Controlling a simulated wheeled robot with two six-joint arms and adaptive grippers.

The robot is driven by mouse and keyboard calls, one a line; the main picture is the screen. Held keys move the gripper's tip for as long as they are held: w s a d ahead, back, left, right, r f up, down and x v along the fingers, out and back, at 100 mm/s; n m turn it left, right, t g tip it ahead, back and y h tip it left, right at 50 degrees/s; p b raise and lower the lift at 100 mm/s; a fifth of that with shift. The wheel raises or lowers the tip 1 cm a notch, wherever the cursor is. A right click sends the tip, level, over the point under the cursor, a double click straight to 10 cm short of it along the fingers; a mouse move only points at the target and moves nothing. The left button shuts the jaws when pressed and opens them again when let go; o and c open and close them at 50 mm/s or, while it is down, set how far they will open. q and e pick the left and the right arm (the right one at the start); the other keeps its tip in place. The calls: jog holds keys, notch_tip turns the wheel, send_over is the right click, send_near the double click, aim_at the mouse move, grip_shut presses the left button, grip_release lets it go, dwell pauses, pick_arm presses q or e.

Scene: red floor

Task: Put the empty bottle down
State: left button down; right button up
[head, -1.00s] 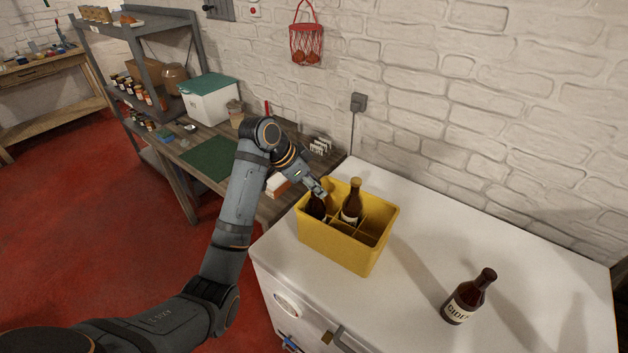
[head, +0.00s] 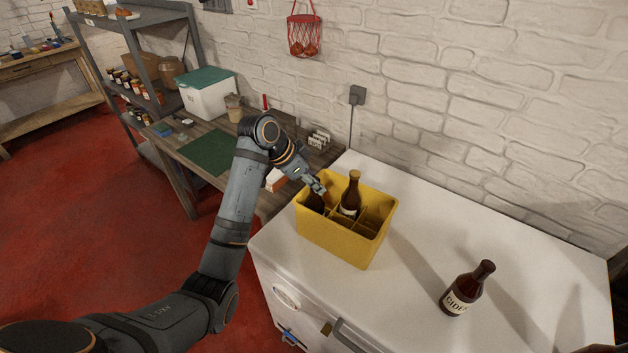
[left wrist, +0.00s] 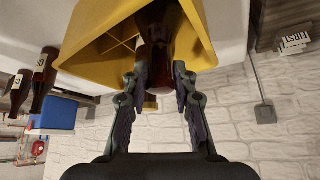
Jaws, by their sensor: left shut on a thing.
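A dark brown bottle (head: 316,204) stands in the left end of the yellow crate (head: 340,242), with only a little of it showing in the head view. My left gripper (head: 319,186) is shut on its upper part. In the left wrist view this bottle (left wrist: 158,50) is between the two fingers of the gripper (left wrist: 158,90), inside the crate (left wrist: 92,28). Its lower end is hidden by the crate walls. A second brown bottle (head: 350,194) with a pale label stands upright in the neighbouring compartment. A brown bottle labelled CIDER (head: 467,289) stands on the white chest top.
The crate sits on the white chest (head: 420,235) near its left end. The crate's right compartments look empty. A brick wall (head: 480,110) runs behind. A wooden bench (head: 240,140) with a green mat (head: 210,152) is to the left. The chest top between crate and CIDER bottle is clear.

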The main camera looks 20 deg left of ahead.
pick_arm(q)
jog(key=shift+f, duration=0.1)
jog(key=c, duration=1)
grip_release()
jog(key=v, duration=1.2)
